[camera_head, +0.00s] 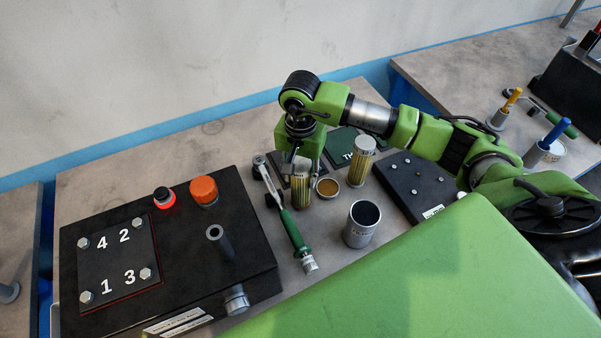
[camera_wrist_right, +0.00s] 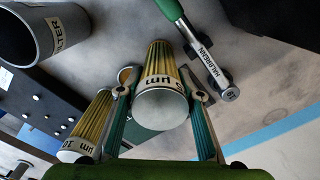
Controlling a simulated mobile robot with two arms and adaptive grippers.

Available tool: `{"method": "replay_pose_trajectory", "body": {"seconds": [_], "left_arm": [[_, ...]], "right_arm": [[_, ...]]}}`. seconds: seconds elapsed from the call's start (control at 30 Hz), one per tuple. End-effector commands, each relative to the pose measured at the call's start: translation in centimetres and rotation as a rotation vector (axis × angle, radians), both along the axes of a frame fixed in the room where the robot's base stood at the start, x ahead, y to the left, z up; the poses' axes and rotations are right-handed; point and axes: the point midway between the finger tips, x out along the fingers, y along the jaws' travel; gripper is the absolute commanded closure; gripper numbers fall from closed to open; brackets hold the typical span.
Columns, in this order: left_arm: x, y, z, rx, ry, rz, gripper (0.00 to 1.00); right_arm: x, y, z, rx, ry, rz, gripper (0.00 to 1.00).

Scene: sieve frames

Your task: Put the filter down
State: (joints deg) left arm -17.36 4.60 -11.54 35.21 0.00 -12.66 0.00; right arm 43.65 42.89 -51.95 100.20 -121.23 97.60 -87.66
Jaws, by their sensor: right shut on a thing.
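My right gripper (camera_head: 299,163) points down and is shut on a yellow pleated filter with a silver end cap (camera_head: 301,192). The filter is upright, close to the tabletop; I cannot tell whether its base touches. In the right wrist view the filter (camera_wrist_right: 161,62) sits between the two fingers (camera_wrist_right: 160,95), its pale round end facing the camera. A second, similar filter (camera_head: 361,160) stands to the right; it also shows in the right wrist view (camera_wrist_right: 88,127). A silver open cup (camera_head: 361,225) stands in front, marked FILTER in the right wrist view (camera_wrist_right: 47,32). My left gripper is not in view.
A small round cup (camera_head: 327,187) stands just right of the held filter. A green-handled wrench (camera_head: 291,222) lies close on its left. A black box (camera_head: 190,270) with an orange cap (camera_head: 204,190) fills the left. A black bolted panel (camera_head: 408,187) lies to the right.

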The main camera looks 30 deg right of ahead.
Motion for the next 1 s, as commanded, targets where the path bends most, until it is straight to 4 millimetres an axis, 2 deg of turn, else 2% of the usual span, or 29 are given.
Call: {"method": "replay_pose_trajectory", "body": {"seconds": [0.13, 0.43, 0.47, 0.5, 0.8, 0.93, 1.0], "left_arm": [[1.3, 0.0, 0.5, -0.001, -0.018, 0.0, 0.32], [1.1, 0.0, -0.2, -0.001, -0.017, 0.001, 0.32], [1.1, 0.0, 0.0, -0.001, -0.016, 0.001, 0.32], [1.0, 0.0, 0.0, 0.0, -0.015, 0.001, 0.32], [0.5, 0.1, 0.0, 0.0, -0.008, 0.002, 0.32], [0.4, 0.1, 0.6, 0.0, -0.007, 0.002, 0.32], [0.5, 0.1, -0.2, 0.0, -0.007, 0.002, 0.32]], "right_arm": [[0.0, 0.0, -0.8, 0.001, -0.002, 0.001, 0.87], [0.0, 0.0, -1.2, 0.001, -0.002, 0.002, 0.87], [0.0, 0.0, -1.0, 0.001, -0.002, 0.001, 0.58], [0.0, 0.0, -1.0, 0.001, -0.001, 0.002, 0.49], [0.0, 0.0, -1.0, 0.001, -0.001, 0.002, 0.49], [0.0, 0.0, -0.5, 0.001, -0.001, 0.002, 0.49], [0.2, 0.0, 0.0, 0.001, -0.006, 0.002, 0.49]]}}
